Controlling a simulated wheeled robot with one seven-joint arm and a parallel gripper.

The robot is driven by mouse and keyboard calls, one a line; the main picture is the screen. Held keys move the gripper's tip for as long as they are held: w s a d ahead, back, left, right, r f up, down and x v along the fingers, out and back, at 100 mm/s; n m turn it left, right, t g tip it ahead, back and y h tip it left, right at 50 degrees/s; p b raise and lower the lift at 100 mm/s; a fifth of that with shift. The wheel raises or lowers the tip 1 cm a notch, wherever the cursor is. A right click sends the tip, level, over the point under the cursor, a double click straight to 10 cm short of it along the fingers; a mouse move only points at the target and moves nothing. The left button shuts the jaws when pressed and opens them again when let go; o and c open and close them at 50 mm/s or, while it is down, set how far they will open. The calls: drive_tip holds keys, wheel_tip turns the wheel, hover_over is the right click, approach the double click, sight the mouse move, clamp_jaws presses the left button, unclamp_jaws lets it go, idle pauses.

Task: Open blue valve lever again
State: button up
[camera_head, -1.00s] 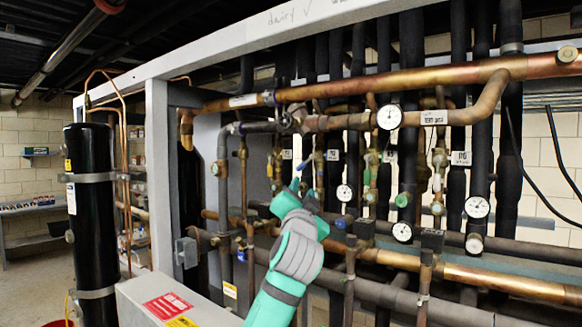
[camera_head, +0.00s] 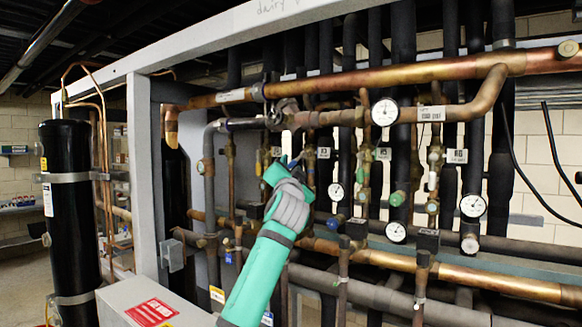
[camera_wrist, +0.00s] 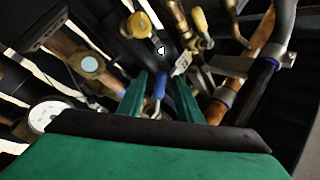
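The blue valve lever (camera_wrist: 160,82) shows in the wrist view as a short blue handle. It stands between the two green fingertips of my gripper (camera_wrist: 160,96), with a visible gap on each side. The fingers are apart and look open around the lever, not closed on it. In the head view my gripper (camera_head: 284,166) is raised in front of the vertical valve pipes, below the upper copper pipe. There the lever is largely hidden by the gripper and cannot be made out clearly.
Yellow-capped valves (camera_wrist: 139,24) lie just beyond the fingers. A copper pipe (camera_wrist: 235,85) runs close on the right, and a round gauge (camera_wrist: 45,115) is at left. In the head view, the long upper copper pipe (camera_head: 440,76) and a grey frame post (camera_head: 142,180) bound the area.

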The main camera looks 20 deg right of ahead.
drive_tip(key=shift+w+d+r, duration=0.15)
drive_tip(key=shift+w+d, duration=0.05)
drive_tip(key=shift+w, duration=0.25)
clamp_jaws()
drive_tip(key=shift+d, duration=0.1)
